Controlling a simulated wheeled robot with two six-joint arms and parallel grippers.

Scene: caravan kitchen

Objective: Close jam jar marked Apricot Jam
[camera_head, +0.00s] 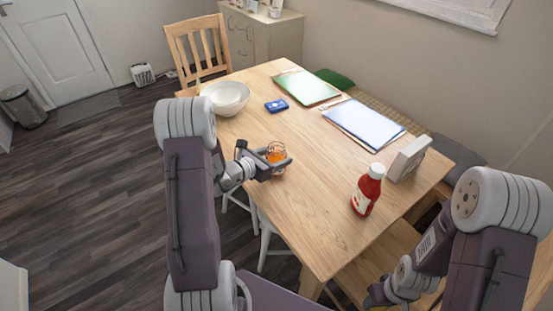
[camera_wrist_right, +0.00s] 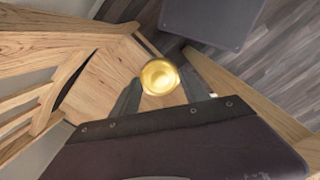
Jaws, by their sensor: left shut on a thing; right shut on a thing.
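A small glass jar with orange content (camera_head: 275,156) is at the near left edge of the wooden table (camera_head: 300,195). My left gripper (camera_head: 277,160) is shut around it. No lid shows on the jar, and its label is too small to read. My right gripper (camera_wrist_right: 160,88) is shut on a round gold lid (camera_wrist_right: 160,77), seen in the right wrist view.
A red ketchup bottle (camera_head: 367,190) and a white box-like object (camera_head: 408,159) stand on the table's right part. White bowls (camera_head: 228,97), a blue item (camera_head: 276,105) and two clipboards (camera_head: 364,124) lie farther back. The tabletop between jar and bottle is clear. Wooden seating is near my right gripper.

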